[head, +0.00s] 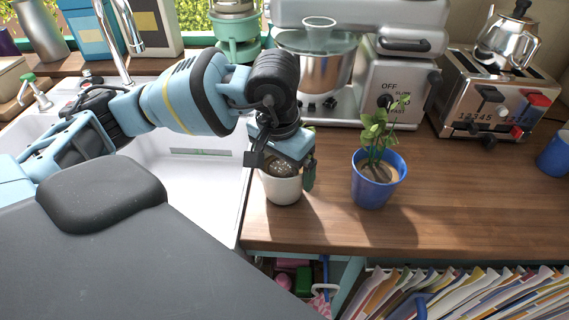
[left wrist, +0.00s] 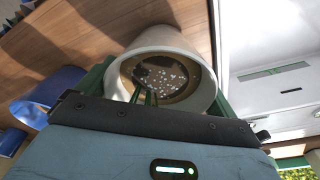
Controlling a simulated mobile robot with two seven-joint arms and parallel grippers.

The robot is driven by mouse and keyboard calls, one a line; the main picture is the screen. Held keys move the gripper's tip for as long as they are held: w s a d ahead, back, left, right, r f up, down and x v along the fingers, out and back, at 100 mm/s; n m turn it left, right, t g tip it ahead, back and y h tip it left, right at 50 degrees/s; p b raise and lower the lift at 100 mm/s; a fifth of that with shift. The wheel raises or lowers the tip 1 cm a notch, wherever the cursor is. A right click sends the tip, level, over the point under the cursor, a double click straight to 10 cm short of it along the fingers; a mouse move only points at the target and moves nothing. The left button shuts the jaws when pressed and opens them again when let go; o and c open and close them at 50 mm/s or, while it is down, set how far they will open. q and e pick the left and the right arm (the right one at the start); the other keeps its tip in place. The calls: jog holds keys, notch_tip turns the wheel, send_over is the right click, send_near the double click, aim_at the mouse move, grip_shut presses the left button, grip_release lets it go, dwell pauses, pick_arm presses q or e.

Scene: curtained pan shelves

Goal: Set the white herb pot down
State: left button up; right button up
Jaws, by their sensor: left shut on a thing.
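The white herb pot (head: 282,190) is at the left end of the wooden counter, close to the sink's right edge. My left gripper (head: 286,168) is above and around it, shut on the pot, with one green finger at its right side. The pot looks upright and at or just above the counter; I cannot tell whether its base touches. In the left wrist view the pot (left wrist: 207,47) shows its round rim and speckled dark soil, between the green fingers of the gripper (left wrist: 158,80). My right gripper is not in view.
A blue pot with a leafy plant (head: 377,185) stands just right of the white pot. The white sink (head: 210,185) lies to the left. A stand mixer (head: 395,95) and a toaster (head: 497,95) stand behind. The counter (head: 450,210) is clear at the front right.

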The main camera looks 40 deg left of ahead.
pick_arm(q)
jog(key=shift+f, duration=0.25)
dwell(0.4)
jog(key=o, duration=1)
jog(key=shift+o, duration=0.3)
jog(key=shift+s+r, duration=0.15)
jog(key=shift+r, duration=1.15)
jog(key=shift+s+r, duration=0.2)
jog(key=shift+r, duration=1.1)
jog(key=shift+s+r, duration=0.15)
jog(key=shift+r, duration=1.15)
jog(key=c, duration=0.7)
grip_shut()
